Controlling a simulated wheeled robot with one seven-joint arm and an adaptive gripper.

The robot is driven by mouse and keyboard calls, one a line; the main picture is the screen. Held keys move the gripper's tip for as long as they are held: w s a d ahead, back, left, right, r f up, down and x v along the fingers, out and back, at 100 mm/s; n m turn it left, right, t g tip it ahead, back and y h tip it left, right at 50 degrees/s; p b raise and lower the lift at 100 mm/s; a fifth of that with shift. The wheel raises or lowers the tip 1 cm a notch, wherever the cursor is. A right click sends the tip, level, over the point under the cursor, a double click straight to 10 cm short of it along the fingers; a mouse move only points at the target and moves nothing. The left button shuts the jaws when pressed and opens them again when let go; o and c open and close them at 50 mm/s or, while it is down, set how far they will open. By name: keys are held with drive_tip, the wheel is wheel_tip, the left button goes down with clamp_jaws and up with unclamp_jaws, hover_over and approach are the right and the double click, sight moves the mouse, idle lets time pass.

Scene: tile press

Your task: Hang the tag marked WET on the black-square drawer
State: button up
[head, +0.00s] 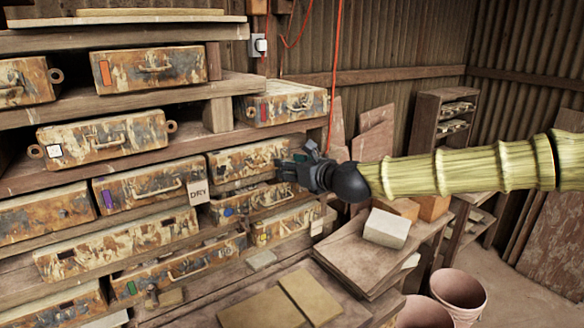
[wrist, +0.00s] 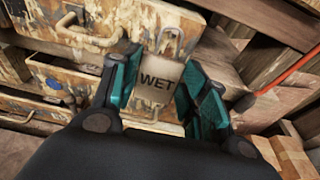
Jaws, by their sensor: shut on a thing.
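My gripper (wrist: 160,95) is shut on the beige tag marked WET (wrist: 157,82), which shows between its teal fingers in the wrist view. The tag is upright in front of the right end of a rusty, peeling drawer (wrist: 125,20). A metal loop (wrist: 171,40) shows just above the tag; I cannot tell whether the tag hangs from anything. In the head view my gripper (head: 300,170) is at the right end of that drawer (head: 240,160) and hides the tag. A small dark mark shows at that drawer's left, but its shape is unclear.
A DRY tag (head: 198,191) hangs at the right end of the purple-marked drawer (head: 140,187). A blue-marked drawer (head: 250,203) lies below my gripper. Wooden shelves surround the drawers. A red cord (head: 337,70) hangs behind. A table (head: 345,250) with boards and a block stands at right.

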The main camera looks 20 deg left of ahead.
drive_tip(key=o, duration=0.9)
